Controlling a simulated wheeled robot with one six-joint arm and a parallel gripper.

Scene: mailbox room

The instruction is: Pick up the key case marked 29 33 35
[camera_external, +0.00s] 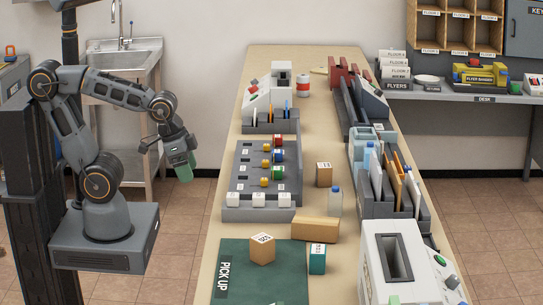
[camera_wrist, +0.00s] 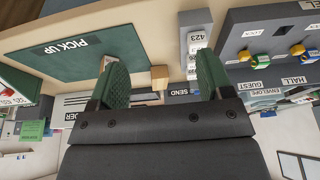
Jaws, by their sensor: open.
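No label reading 29 33 35 can be made out clearly. In the external view a small teal case (camera_external: 317,260) with a white label stands right of the green mat (camera_external: 235,262); its print is too small to read. In the wrist view a dark case (camera_wrist: 12,98) with a white, partly legible number label is cut off by the left edge; I cannot tell whether it is the same one. My gripper (camera_external: 183,170) hangs left of the table, apart from everything. In the wrist view its green fingers (camera_wrist: 160,76) are spread, with nothing held between them.
A cardboard cube (camera_external: 262,249) sits on the mat, with a long brown box (camera_external: 316,229) behind it. A grey key board (camera_external: 245,175) with coloured padlocks, a small brown box (camera_external: 324,174) and a bottle (camera_external: 335,202) stand beyond. A white slotted machine (camera_external: 375,280) stands front right.

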